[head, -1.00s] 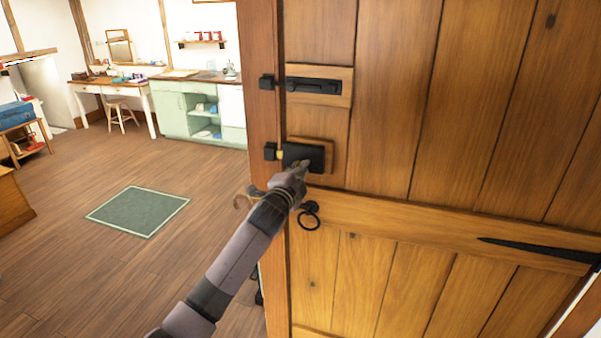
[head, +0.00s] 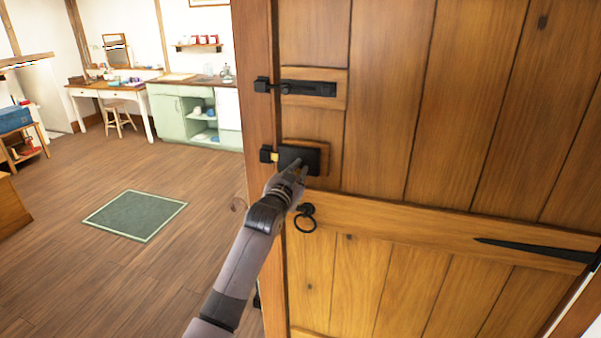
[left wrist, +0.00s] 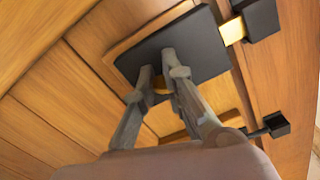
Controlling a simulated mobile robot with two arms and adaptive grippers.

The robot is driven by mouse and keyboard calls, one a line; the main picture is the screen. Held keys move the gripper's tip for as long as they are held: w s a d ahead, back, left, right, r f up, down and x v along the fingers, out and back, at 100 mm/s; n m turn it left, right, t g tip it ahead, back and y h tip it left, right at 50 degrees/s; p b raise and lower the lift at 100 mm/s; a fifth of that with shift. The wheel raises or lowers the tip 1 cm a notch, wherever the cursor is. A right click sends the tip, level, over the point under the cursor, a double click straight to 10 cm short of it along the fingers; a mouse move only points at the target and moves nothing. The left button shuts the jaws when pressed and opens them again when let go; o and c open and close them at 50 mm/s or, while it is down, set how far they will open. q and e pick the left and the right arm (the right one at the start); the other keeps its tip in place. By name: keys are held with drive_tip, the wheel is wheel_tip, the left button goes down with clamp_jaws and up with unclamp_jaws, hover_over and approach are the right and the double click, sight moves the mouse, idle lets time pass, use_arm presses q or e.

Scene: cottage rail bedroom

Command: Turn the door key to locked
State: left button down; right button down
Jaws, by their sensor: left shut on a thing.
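The lock is a black box (head: 313,158) on a wooden backing on the plank door (head: 400,110). It also shows in the left wrist view (left wrist: 205,48). A brass bolt (left wrist: 233,30) spans the gap between the box and the black keeper (head: 265,153) on the post. My left gripper (head: 296,170) is at the lower part of the box, its fingers closed on the small brass key (left wrist: 160,84). The fingers hide most of the key, so its exact angle cannot be told. My right gripper is not in view.
A black slide bolt (head: 308,88) sits above the lock. A black ring handle (head: 304,224) hangs just below my gripper. A long black hinge strap (head: 530,249) lies at the right. Open floor with a green mat (head: 135,215) lies left of the door post.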

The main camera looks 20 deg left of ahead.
use_arm(q)
drive_tip(key=shift+a+r+n, duration=0.25)
drive_tip(key=shift+n, duration=0.65)
drive_tip(key=shift+a+r+n, duration=0.2)
drive_tip(key=shift+r+n, duration=0.05)
drive_tip(key=shift+n, duration=0.65)
drive_tip(key=shift+s+f, duration=0.1)
drive_tip(key=c, duration=2.4)
unclamp_jaws()
drive_tip(key=shift+d, duration=0.1)
drive_tip(key=c, duration=2.2)
unclamp_jaws()
drive_tip(key=shift+c, duration=0.2)
drive_tip(key=o, duration=0.6)
drive_tip(key=shift+s+a+f, duration=0.1)
drive_tip(key=shift+a, duration=0.4)
drive_tip(key=shift+c, duration=0.2)
drive_tip(key=o, duration=0.4)
drive_tip(key=shift+f, duration=0.1)
drive_tip(key=shift+o, duration=0.2)
drive_tip(key=shift+d, duration=0.15)
drive_tip(key=shift+d+f, duration=0.1)
drive_tip(key=shift+d, duration=0.05)
